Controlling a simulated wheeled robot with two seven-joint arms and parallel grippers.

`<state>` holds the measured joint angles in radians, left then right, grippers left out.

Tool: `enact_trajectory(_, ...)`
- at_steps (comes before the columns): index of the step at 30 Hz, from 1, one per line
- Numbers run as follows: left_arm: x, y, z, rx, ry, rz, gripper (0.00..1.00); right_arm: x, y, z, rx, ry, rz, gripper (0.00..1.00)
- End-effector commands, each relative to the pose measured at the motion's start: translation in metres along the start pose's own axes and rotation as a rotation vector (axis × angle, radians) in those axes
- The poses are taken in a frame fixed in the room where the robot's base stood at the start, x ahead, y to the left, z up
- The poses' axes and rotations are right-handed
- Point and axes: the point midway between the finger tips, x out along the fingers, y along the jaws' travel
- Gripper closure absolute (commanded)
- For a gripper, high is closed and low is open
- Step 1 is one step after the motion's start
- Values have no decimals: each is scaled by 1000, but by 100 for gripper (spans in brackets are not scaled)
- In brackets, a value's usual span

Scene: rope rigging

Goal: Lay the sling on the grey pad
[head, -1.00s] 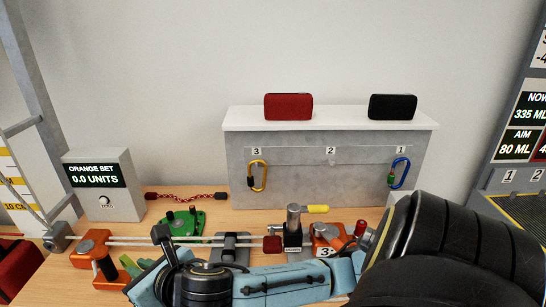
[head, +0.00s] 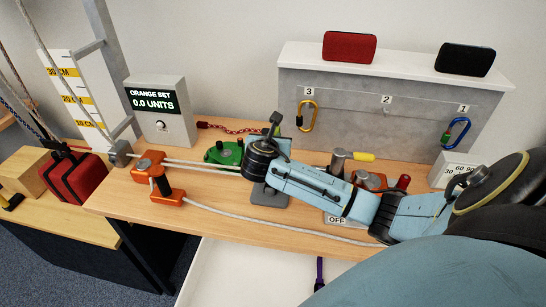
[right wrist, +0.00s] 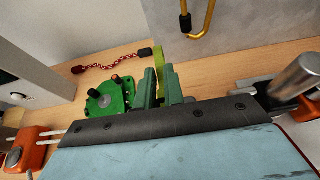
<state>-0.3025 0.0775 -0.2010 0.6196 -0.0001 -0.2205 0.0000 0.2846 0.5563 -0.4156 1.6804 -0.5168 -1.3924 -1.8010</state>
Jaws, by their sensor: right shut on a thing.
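My right gripper (head: 273,122) is over the bench, just right of the green rope device (head: 223,153). In the right wrist view its two fingers (right wrist: 161,88) are shut on a thin lime-green strap (right wrist: 160,62), which stands up between them. This may be the sling; most of it is hidden. A purple strap (head: 319,272) hangs near the white surface below the bench edge. A grey plate (head: 268,196) is on the bench under my right arm; I cannot tell if it is the grey pad. My left gripper is not in view.
A grey rack (head: 365,115) with carabiners on numbered places stands behind. A white rope (head: 270,226) crosses the bench front.

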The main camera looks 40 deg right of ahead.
Motion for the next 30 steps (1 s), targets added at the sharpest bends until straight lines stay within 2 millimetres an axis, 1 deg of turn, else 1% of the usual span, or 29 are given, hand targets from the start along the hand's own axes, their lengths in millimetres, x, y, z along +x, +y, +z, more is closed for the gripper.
enact_trajectory(1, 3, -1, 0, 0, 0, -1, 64, 4, 0, -14, -4, 5, -2, 100)
enact_trajectory(3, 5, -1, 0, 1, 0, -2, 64, 9, 0, -26, -5, 4, -1, 100)
enact_trajectory(6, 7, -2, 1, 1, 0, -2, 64, 14, 0, -38, -4, 2, 1, 100)
enact_trajectory(11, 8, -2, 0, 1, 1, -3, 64, 18, 1, -48, -3, 2, 3, 100)
enact_trajectory(18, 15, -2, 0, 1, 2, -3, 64, 30, 0, -76, -4, 2, 3, 100)
enact_trajectory(29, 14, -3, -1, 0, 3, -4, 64, 31, 1, -79, -3, 1, 4, 100)
enact_trajectory(30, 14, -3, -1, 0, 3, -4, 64, 31, 1, -79, -3, 1, 4, 86)
